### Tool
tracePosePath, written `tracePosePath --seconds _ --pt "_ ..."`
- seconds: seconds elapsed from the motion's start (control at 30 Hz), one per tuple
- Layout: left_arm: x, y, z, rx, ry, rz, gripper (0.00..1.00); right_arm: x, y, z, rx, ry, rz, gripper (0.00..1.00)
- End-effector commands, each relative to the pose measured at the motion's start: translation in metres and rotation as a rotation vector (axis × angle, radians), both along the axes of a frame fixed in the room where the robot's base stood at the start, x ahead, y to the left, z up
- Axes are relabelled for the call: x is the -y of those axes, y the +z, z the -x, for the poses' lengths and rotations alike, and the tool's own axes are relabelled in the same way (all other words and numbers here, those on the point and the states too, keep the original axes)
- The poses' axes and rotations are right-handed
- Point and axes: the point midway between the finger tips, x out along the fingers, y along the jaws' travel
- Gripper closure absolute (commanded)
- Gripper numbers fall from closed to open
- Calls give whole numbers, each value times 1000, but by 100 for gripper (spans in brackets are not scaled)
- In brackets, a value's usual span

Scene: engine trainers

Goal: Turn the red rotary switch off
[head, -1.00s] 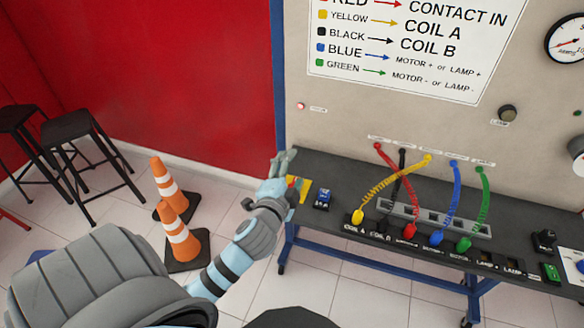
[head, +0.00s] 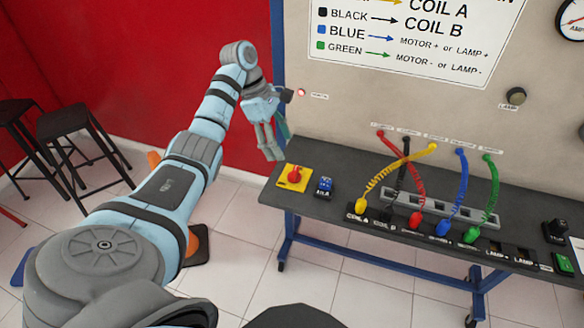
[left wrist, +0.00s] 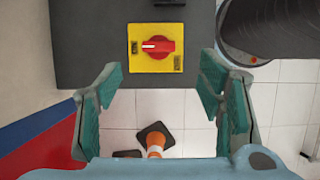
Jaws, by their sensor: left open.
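The red rotary switch (head: 294,174) sits on a yellow plate at the left end of the dark bench. In the left wrist view the red knob (left wrist: 152,46) lies horizontal, with a white mark on its left half. My left gripper (head: 270,144) is open and empty, above and just left of the switch, fingers pointing down. In the left wrist view its fingers (left wrist: 160,112) are spread, with the switch beyond and between them. My right gripper is not in view.
A blue component (head: 324,186) sits just right of the switch. Coloured cables (head: 400,185) run from the panel to the bench (head: 345,205). Orange cones stand behind my left arm, partly hidden. Black stools (head: 70,150) stand at the left.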

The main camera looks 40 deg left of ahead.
Motion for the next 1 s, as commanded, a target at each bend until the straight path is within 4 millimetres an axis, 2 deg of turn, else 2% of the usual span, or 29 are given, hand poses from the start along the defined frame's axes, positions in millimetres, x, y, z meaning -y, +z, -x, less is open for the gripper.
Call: tracePosePath --seconds 0.03,0.2,0.4,0.67,0.93,1.0 --pt "6 -30 -2 0 -2 0 38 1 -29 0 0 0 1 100" --pt "22 -68 -8 2 -1 1 38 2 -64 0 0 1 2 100" --pt "31 -82 -11 2 0 2 38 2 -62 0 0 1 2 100" --pt "32 -82 -11 2 0 2 40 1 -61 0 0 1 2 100" --pt "32 -82 -11 2 0 2 83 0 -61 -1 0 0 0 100" --pt "32 -82 -11 2 1 1 86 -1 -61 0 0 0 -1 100"
